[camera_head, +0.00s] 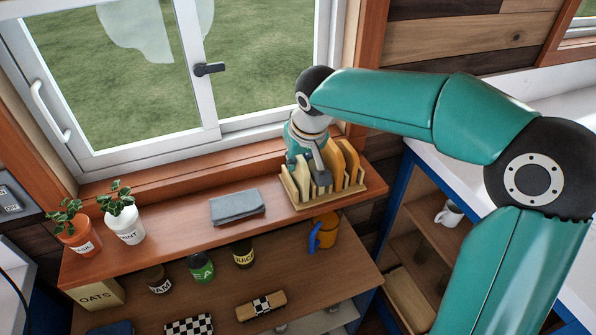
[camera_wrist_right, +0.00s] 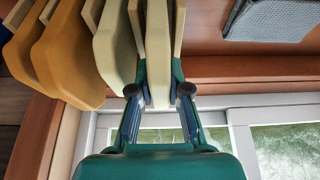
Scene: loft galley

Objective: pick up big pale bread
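A wooden rack (camera_head: 325,198) stands on the window counter with several upright slices. The ones at its right are golden (camera_head: 349,158); the left ones are pale and partly hidden by my gripper. My right gripper (camera_head: 307,172) points down into the left part of the rack. In the right wrist view its fingers (camera_wrist_right: 158,92) lie on either side of a pale bread slice (camera_wrist_right: 158,60), very close to its faces. Whether they press on it is not clear. Another pale slice (camera_wrist_right: 115,48) stands beside it, then golden ones (camera_wrist_right: 72,55). My left gripper is out of view.
A grey folded cloth (camera_head: 237,207) lies left of the rack. Two potted herbs (camera_head: 126,222) stand at the far left. The window frame (camera_head: 265,128) is close behind the rack. A shelf below holds jars and an orange mug (camera_head: 325,228).

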